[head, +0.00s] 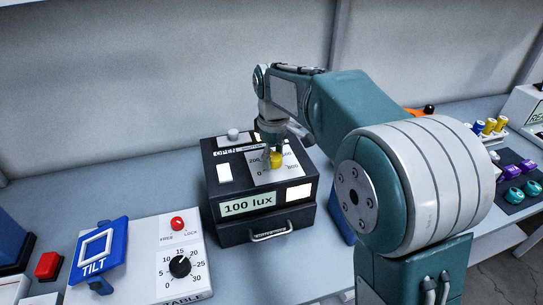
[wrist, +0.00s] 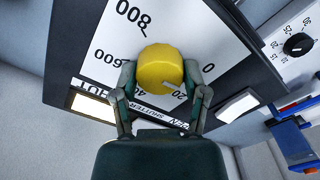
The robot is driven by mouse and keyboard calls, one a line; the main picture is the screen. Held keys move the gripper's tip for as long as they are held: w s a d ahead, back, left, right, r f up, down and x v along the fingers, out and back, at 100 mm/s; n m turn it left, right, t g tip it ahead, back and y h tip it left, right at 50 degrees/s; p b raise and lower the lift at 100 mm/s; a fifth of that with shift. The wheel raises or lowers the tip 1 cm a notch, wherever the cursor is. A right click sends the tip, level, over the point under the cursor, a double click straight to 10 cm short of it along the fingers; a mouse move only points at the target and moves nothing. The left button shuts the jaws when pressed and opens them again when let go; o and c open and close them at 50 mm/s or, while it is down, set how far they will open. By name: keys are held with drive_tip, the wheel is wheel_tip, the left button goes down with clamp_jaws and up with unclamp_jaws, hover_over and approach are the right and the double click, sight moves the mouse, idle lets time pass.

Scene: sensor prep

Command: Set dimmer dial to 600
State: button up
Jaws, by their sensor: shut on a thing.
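The yellow dimmer dial (head: 276,159) sits on the white scale plate (head: 292,174) on top of a black box (head: 232,180). The box's display (head: 247,205) reads 100 lux. My gripper (head: 272,147) reaches down over the dial from above. In the wrist view, my gripper (wrist: 161,72) has its two fingers on opposite sides of the yellow dial (wrist: 160,66), shut on it. The dial's pale pointer mark (wrist: 173,88) points toward the 200 side of the scale. Labels 800, 600 and 200 show; 400 is partly covered.
A white panel (head: 150,237) with a black knob (head: 180,266) and red switch stands to the left, beside a blue TILT piece (head: 100,250). Yellow, purple and teal parts lie at the right. My arm hides the bench right of the box.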

drive_tip(key=m, duration=0.7)
drive_tip(key=shift+d, duration=0.1)
drive_tip(key=m, duration=0.8)
drive_tip(key=shift+m, duration=0.3)
drive_tip(key=m, duration=0.3)
drive_tip(key=shift+m, duration=0.4)
drive_tip(key=m, duration=0.7)
drive_tip(key=shift+m, duration=1.9)
